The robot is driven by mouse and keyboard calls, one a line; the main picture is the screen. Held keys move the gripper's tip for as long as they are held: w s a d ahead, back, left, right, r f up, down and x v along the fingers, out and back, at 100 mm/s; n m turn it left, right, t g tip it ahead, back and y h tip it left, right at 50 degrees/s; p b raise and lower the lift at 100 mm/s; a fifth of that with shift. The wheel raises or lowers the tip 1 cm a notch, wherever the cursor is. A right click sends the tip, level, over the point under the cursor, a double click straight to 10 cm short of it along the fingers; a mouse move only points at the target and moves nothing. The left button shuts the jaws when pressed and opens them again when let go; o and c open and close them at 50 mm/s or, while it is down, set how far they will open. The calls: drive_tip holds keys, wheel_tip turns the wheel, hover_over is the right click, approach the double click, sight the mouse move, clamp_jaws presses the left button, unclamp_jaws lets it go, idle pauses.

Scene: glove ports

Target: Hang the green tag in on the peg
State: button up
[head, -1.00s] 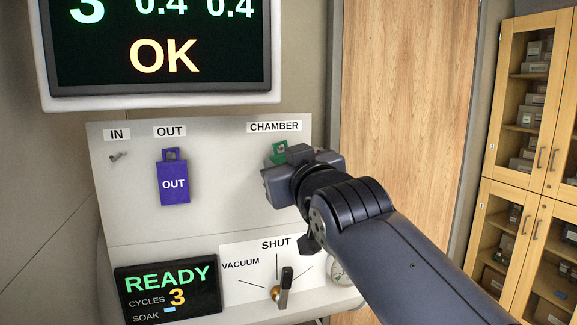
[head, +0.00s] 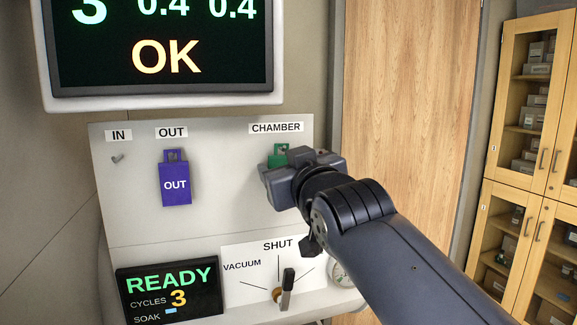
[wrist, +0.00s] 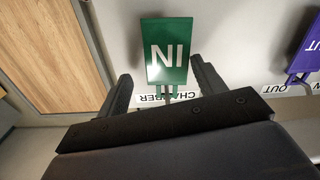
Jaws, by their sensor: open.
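The green tag (head: 281,151) hangs under the CHAMBER label, mostly hidden behind my gripper in the head view. In the wrist view the green tag (wrist: 167,55) shows its "IN" lettering upside down, and its top loop lies toward my gripper. My gripper (wrist: 160,75) is open, with one finger on each side of the tag and a gap on both sides. In the head view my gripper (head: 272,180) is in front of the tag. A bare peg (head: 117,159) sticks out under the IN label (head: 119,136).
A purple OUT tag (head: 175,184) hangs between the bare peg and the green tag. Below are a READY display (head: 168,290) and a valve lever (head: 287,288) on the SHUT panel. A large screen (head: 160,50) is above the board. Wooden cabinets (head: 530,120) stand at right.

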drive_tip(key=b+v, duration=0.3)
drive_tip(key=v, duration=0.8)
drive_tip(key=shift+b, duration=0.35)
drive_tip(key=shift+w, duration=0.2)
drive_tip(key=p+x, duration=0.4)
drive_tip(key=x, duration=0.6)
drive_tip(key=shift+w+a+r, duration=0.1)
drive_tip(key=shift+w, duration=0.15)
drive_tip(key=shift+r, duration=0.1)
drive_tip(key=shift+s+r+p, duration=0.1)
drive_tip(key=shift+s+p, duration=0.2)
drive_tip(key=shift+w, duration=0.1)
